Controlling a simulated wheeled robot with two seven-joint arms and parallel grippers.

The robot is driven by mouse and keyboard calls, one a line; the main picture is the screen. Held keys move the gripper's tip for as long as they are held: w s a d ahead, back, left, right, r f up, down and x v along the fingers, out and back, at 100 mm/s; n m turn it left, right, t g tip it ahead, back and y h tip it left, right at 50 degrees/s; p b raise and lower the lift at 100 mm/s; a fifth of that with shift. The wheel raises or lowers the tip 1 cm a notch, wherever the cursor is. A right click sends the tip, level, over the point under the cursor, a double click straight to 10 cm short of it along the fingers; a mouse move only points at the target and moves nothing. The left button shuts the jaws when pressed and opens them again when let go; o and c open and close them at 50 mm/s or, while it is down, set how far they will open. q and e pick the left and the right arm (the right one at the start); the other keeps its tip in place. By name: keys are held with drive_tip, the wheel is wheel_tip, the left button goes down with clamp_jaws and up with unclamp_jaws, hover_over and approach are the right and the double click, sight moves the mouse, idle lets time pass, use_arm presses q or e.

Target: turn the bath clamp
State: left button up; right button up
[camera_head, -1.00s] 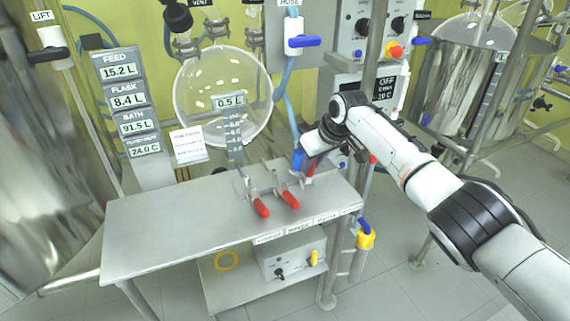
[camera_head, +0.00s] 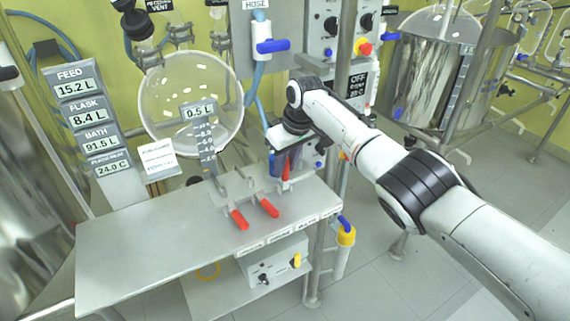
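Three clamps stand in a row on the steel table (camera_head: 150,240). Two have red handles, the left one (camera_head: 239,220) and the middle one (camera_head: 269,208), lying low and pointing toward the front edge. A third red handle (camera_head: 286,166) at the right end stands nearly upright, at my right gripper (camera_head: 285,158). Labels run along the table's front edge; I cannot read which one says bath. My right gripper points down from the dark wrist. Its fingers are partly hidden, and I cannot tell whether they close on the handle. My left gripper is out of view.
A round glass flask (camera_head: 190,103) is behind the clamps. A readout panel (camera_head: 85,118) stands at the left. A blue-handled valve (camera_head: 272,46) and a control box (camera_head: 335,30) are behind my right arm. The table's left part is clear.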

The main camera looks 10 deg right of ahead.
drive_tip(key=shift+o, duration=1.3)
drive_tip(key=shift+r, duration=0.1)
drive_tip(key=v, duration=1)
